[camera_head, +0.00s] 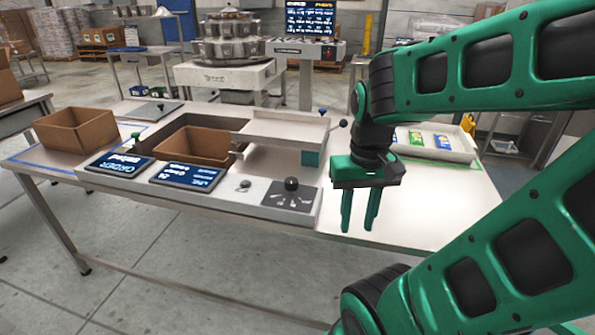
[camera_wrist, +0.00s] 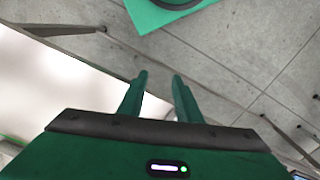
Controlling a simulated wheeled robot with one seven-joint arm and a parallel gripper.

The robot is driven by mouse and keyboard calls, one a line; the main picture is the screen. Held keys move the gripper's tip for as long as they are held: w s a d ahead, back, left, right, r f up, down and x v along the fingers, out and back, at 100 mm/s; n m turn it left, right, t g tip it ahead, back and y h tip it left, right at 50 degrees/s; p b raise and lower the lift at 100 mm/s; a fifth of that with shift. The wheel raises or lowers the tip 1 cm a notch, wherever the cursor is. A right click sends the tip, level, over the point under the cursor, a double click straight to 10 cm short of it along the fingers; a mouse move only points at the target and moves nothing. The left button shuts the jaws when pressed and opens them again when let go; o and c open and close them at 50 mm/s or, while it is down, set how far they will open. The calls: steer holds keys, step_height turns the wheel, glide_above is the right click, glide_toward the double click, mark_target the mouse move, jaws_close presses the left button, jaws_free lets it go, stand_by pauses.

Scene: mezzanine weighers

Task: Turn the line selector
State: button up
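The line selector appears to be a round black knob (camera_head: 291,184) on a dark square plate with pale radiating marks (camera_head: 283,200). It sits at the right end of the console's sloping front panel, and I cannot read its setting. My gripper (camera_head: 358,227) points down to the right of the knob, apart from it. Its two green fingers also show in the wrist view (camera_wrist: 160,76), with a clear gap between them and nothing held. There the fingertips are seen against the grey floor, beside the table edge. The knob is not in the wrist view.
Two dark displays (camera_head: 187,175) and a small silver knob (camera_head: 245,184) share the panel. Behind are an open carton (camera_head: 75,129), a raised metal platform (camera_head: 284,128) and a white tray (camera_head: 436,152) with packets. The white table top (camera_head: 430,205) right of the panel is clear.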

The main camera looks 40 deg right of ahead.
steer(key=shift+o, duration=0.4)
steer(key=shift+w+a, duration=0.15)
steer(key=o, duration=0.4)
steer(key=shift+s+r, duration=0.2)
steer(key=shift+s, duration=0.15)
step_height(320, 180, up, 4)
steer(key=m, duration=0.7)
glide_above(291, 180)
step_height(291, 180, down, 10)
steer(key=shift+f, duration=0.1)
